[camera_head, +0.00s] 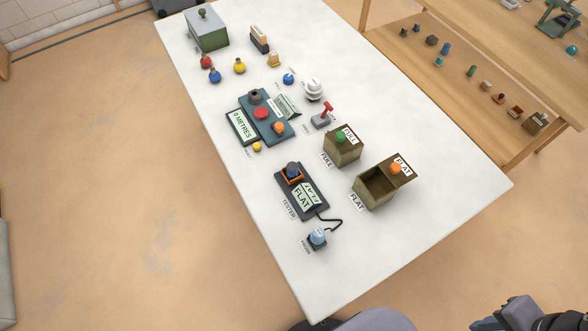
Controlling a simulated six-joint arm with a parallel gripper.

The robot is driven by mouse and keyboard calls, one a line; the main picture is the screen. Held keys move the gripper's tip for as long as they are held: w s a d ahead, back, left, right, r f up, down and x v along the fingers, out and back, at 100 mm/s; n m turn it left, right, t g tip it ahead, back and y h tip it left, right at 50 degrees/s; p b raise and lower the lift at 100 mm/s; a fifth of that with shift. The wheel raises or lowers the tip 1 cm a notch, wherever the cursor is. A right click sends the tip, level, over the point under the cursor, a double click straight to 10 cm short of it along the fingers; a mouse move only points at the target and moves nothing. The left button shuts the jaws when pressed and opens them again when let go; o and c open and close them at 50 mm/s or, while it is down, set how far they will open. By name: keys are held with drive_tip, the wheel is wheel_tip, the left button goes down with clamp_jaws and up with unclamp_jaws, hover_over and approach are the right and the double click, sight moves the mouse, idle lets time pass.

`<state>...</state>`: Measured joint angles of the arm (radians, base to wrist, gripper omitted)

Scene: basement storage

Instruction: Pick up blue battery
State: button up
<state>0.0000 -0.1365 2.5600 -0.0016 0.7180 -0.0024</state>
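A dark blue, nearly black battery-like piece (292,169) sits upright in the orange cradle (291,178) of the tester (318,209). The tester's display reads FLAT. It is the likeliest blue battery, but its colour is hard to tell. A light blue cylinder (317,236) stands at the end of the tester's black cord, by a small label. Dark and grey parts of my arm show at the lower right edge, apart from the tester and the cradle. They are cut off by the frame, and no fingertips can be made out.
Two olive boxes stand right of the tester: one labelled FULL (343,152), one open and labelled FLAT (371,191). A teal panel (268,119), red lever (325,113) and several coloured knobs lie farther up the white table (400,255). A wooden bench (480,48) stands at right.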

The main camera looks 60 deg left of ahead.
idle(0.3)
drive_tip(key=shift+o, duration=0.8)
